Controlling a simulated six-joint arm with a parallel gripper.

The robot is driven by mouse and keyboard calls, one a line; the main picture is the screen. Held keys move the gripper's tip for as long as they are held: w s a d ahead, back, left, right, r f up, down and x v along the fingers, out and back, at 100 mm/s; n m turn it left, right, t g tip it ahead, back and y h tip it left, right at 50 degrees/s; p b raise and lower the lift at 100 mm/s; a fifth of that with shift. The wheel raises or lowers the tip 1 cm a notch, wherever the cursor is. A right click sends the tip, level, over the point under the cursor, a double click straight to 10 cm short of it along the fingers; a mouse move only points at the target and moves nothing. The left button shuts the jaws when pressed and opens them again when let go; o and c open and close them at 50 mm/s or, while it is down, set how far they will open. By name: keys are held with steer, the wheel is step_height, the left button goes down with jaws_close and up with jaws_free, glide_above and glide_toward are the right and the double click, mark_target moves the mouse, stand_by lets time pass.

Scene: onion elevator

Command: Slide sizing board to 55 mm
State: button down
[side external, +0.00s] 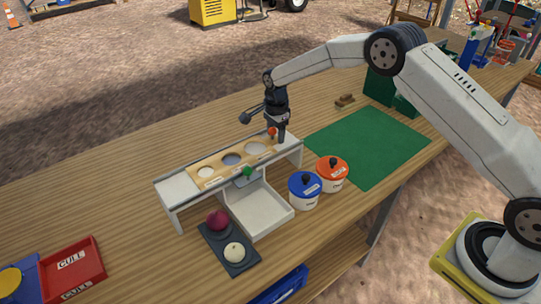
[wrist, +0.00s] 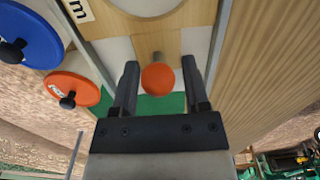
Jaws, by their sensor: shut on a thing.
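The wooden sizing board (side external: 219,166) has a row of round holes and lies along the top of a white raised rack (side external: 176,187) in the side view. It also shows at the top of the wrist view (wrist: 201,13). An orange ball knob (side external: 272,131) stands at its right end. In the wrist view the knob (wrist: 158,78) sits between my two fingers. My gripper (side external: 281,137) points down at the rack's right end and is shut on the knob. The board's size markings are too small to read.
A green-knobbed piece (side external: 247,172) and white tray (side external: 262,212) are in front of the rack. Blue-lidded (side external: 305,190) and orange-lidded (side external: 332,173) pots stand close at right. A dark tray (side external: 215,243) holds two onions. A green mat (side external: 375,145) lies clear.

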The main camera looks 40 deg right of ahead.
steer(key=shift+a, duration=0.15)
jaws_free()
steer(key=shift+r, duration=0.2)
stand_by(0.3)
steer(key=shift+r, duration=2.85)
